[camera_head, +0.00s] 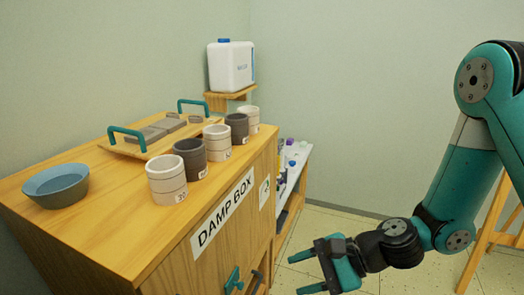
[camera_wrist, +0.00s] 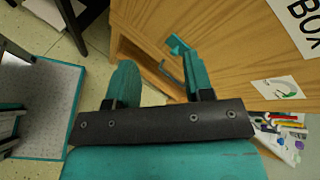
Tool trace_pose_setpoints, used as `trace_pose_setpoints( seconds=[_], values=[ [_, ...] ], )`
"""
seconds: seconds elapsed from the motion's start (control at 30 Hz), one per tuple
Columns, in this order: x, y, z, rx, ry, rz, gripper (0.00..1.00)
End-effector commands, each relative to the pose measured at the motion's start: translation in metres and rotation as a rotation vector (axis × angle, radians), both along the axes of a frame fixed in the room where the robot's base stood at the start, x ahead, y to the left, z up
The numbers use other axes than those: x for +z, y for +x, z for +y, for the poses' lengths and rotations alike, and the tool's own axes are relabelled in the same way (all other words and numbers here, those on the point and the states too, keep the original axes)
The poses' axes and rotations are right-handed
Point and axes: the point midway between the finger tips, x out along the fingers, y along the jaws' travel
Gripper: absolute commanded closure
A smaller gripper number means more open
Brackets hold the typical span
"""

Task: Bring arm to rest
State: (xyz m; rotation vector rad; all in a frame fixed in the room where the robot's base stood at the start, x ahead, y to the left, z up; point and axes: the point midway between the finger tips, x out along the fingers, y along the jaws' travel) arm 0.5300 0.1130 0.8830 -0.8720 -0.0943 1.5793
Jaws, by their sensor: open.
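My gripper (camera_head: 310,270) is at the lower right of the head view, in front of the wooden damp box cabinet (camera_head: 105,240) and to the right of it. Its two teal fingers are apart with nothing between them. In the wrist view my gripper (camera_wrist: 160,80) also shows open and empty, with the cabinet front (camera_wrist: 240,60) beyond it. My arm is bent, coming down from the upper right of the head view.
Several cups (camera_head: 190,158), a blue bowl (camera_head: 56,184) and a tray with teal handles (camera_head: 115,149) stand on the cabinet. A water jug (camera_head: 231,66) sits on a wall shelf. A low shelf (camera_head: 290,180) and an easel (camera_head: 490,238) stand nearby. Floor between is clear.

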Motion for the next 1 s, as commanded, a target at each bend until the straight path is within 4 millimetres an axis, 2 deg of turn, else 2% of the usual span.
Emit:
trace_pose_setpoints(
  seconds=[0.03,0.1,0.27,0.4,0.5,0.7,1.0],
  values=[
    [0.029,-0.008,0.003,0.114,-0.046,-0.114,0.53],
    [0.055,-0.021,0.003,0.269,-0.112,-0.255,0.53],
    [0.111,-0.053,-0.007,0.603,-0.264,-0.549,0.53],
    [0.155,-0.082,-0.025,0.866,-0.397,-0.767,0.53],
    [0.181,-0.1,-0.04,1.02,-0.479,-0.885,0.53],
    [0.211,-0.124,-0.062,1.2,-0.581,-1.011,0.53],
    [0.215,-0.13,-0.068,1.241,-0.601,-1.033,0.53]
  ],
)
